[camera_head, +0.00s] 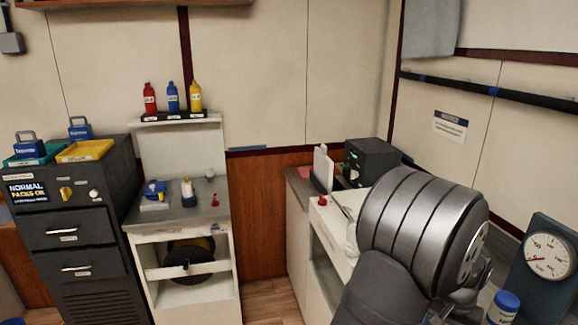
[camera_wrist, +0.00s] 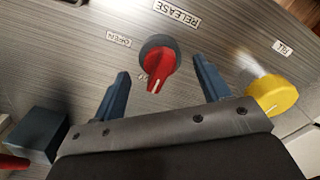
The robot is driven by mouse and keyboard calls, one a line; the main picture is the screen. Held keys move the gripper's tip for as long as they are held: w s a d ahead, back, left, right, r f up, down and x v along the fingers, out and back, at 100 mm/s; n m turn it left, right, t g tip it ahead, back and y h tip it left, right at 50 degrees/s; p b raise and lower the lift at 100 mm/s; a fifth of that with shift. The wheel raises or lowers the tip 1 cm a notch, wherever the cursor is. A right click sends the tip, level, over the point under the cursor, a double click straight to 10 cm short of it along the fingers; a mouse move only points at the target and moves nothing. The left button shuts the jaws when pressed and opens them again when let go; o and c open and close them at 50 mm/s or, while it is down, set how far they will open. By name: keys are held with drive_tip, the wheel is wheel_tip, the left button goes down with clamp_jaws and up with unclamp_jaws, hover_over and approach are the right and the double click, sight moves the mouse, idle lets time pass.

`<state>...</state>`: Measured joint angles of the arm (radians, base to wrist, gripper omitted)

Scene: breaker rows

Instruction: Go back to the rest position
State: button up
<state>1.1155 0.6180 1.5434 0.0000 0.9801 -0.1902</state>
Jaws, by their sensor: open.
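My gripper (camera_wrist: 161,67) is open and empty in the wrist view, with its two blue fingers apart. A red knob (camera_wrist: 158,68) with a white pointer line and a dark base shows between and just beyond the fingertips, with a visible gap on each side. It sits on a grey wood-grain panel (camera_wrist: 80,60) with labels reading "RELEASE" and "OPEN". In the camera_head view my arm fills the lower right, and its large joint hides the gripper.
A yellow knob (camera_wrist: 272,93) is close to the right finger, and a dark block (camera_wrist: 36,135) lies to the left. A pressure gauge (camera_head: 548,255) and a blue-lidded jar (camera_head: 503,307) stand right of my arm. A white counter (camera_head: 330,225) and dark box (camera_head: 370,160) stand behind it.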

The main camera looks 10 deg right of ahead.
drive_tip(key=m, duration=0.6)
idle(0.4)
